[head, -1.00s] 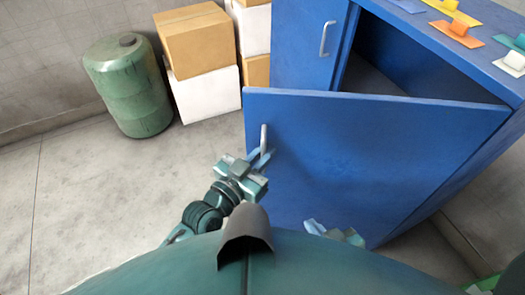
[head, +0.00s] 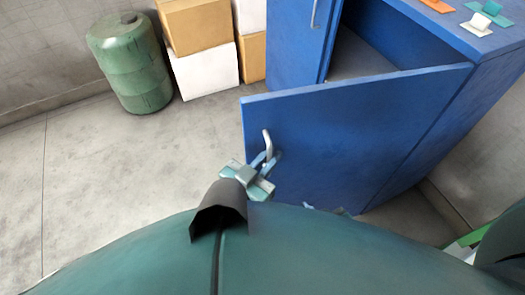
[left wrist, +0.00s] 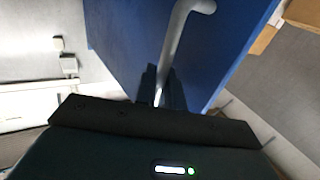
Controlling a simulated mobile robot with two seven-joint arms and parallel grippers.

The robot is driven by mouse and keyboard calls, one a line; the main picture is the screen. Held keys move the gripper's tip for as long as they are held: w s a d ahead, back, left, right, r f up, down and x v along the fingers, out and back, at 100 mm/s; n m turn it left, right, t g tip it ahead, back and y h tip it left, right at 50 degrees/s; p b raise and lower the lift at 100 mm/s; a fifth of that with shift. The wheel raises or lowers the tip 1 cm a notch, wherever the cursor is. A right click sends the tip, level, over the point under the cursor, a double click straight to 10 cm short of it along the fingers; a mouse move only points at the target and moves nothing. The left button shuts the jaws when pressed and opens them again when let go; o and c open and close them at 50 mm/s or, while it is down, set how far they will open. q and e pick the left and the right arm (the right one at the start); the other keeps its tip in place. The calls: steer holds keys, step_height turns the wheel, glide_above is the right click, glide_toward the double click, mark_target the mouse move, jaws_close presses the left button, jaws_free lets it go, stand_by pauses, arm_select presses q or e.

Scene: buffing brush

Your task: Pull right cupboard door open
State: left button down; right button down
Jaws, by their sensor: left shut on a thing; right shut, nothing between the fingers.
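The right cupboard door (head: 345,130) is blue and stands ajar, swung out from the cupboard (head: 478,85) with its hinge side at the right. Its pale handle (head: 267,140) is near the free left edge. My left gripper (head: 264,163) is shut on the handle's lower part. In the left wrist view the handle (left wrist: 178,42) runs down between my dark fingers (left wrist: 160,88), with the blue door (left wrist: 130,40) behind it. My right gripper (head: 325,209) only just shows at the door's lower edge, mostly hidden by my body; it is shut and empty.
The other door (head: 297,45) of the cupboard looks closed. Coloured handled pieces, including an orange one (head: 436,5), lie on the cupboard top. A green barrel (head: 130,65) and stacked boxes (head: 205,70) stand at the back left. The floor at left is clear.

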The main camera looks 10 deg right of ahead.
arm_select(q)
steer(key=shift+s+d, duration=0.1)
steer(key=shift+s, duration=0.1)
arm_select(e)
steer(key=shift+a, duration=0.1)
arm_select(q)
steer(key=c, duration=1.6)
jaws_free()
steer(key=shift+c, duration=0.2)
steer(key=v, duration=1.3)
steer(key=shift+b, duration=0.4)
arm_select(e)
steer(key=shift+a+r, duration=0.1)
steer(key=shift+a, duration=0.1)
